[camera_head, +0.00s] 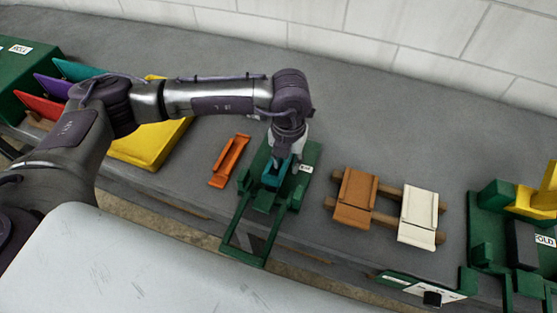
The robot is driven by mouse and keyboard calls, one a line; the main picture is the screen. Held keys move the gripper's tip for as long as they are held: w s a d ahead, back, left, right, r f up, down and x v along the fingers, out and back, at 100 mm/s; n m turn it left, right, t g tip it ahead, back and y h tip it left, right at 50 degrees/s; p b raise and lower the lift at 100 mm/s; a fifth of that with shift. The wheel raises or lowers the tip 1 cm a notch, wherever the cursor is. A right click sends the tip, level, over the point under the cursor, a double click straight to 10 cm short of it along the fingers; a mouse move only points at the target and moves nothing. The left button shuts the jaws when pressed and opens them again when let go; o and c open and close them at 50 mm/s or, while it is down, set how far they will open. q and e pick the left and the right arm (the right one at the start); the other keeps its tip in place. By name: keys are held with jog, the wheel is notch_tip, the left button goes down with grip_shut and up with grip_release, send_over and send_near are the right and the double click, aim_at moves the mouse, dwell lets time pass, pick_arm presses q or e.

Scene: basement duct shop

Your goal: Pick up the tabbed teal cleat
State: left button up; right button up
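A small teal piece, seemingly the teal cleat (275,174), sits in a dark green fixture (309,158) on the grey bench. Any tab on it is too small to make out. My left gripper (287,154) points down right over the teal piece and hides part of it. Its fingers are too small and covered to show whether they are open or holding the piece. Another teal piece (77,70) stands in the rack at the far left, partly behind my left arm. My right gripper is out of view.
An orange channel piece (230,161) lies left of the fixture. Brown (355,188) and cream (418,210) pieces rest on wooden rails to the right. A yellow block (150,146) is at left. A green and yellow device (490,221) stands at right. The bench's back strip is clear.

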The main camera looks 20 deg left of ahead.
pick_arm(q)
grip_shut()
dwell(0.3)
